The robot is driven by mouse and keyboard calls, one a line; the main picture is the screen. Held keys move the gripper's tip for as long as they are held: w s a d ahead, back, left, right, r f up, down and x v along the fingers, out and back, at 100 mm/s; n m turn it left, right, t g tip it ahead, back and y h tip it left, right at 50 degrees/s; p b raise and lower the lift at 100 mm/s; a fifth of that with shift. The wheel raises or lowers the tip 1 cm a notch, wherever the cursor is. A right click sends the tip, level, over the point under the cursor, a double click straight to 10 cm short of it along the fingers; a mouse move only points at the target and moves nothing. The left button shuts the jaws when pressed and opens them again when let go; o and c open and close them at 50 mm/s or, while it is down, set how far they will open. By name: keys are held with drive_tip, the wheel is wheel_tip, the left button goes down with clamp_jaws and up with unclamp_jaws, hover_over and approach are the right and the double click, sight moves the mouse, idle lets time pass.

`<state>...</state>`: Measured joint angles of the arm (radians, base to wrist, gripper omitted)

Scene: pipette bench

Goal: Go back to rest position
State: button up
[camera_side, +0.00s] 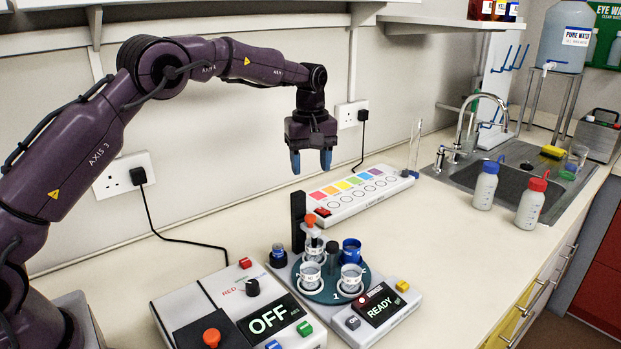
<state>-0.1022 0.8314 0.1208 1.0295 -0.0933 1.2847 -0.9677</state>
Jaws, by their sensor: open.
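My gripper (311,161) hangs from the purple arm with its two blue fingers pointing down. The fingers are apart with nothing between them. It is in free air above the bench, with the colour-strip device behind and below it to the right. A carousel device (388,312) with a "READY" display stands below it, holding several small cups on a dark teal disc. A black post and an orange-topped piece (311,221) rise at the carousel's back. No part of my gripper touches anything.
A control box (213,290) showing "OFF" stands left of the carousel. A white strip (353,212) with coloured squares lies along the wall. Blue-capped (486,186) and red-capped (532,203) bottles stand by the sink (510,181). The bench between carousel and bottles is clear.

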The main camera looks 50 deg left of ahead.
drive_tip(key=shift+r, duration=0.1)
idle(0.4)
drive_tip(key=s+d+r+m+t, duration=0.2)
drive_tip(key=s+d+r+m, duration=0.1)
drive_tip(key=s, duration=0.8)
drive_tip(key=s+d+r+m+t, duration=0.1)
drive_tip(key=s+r+m, duration=0.3)
drive_tip(key=s, duration=0.7)
drive_tip(key=s+d+r+m+t, duration=0.2)
drive_tip(key=s+m, duration=0.4)
drive_tip(key=s, duration=0.5)
drive_tip(key=d+r, duration=0.1)
drive_tip(key=d, duration=0.1)
drive_tip(key=shift+d+r+m+t, duration=0.3)
drive_tip(key=shift+d, duration=0.05)
drive_tip(key=shift+s, duration=0.1)
idle(0.6)
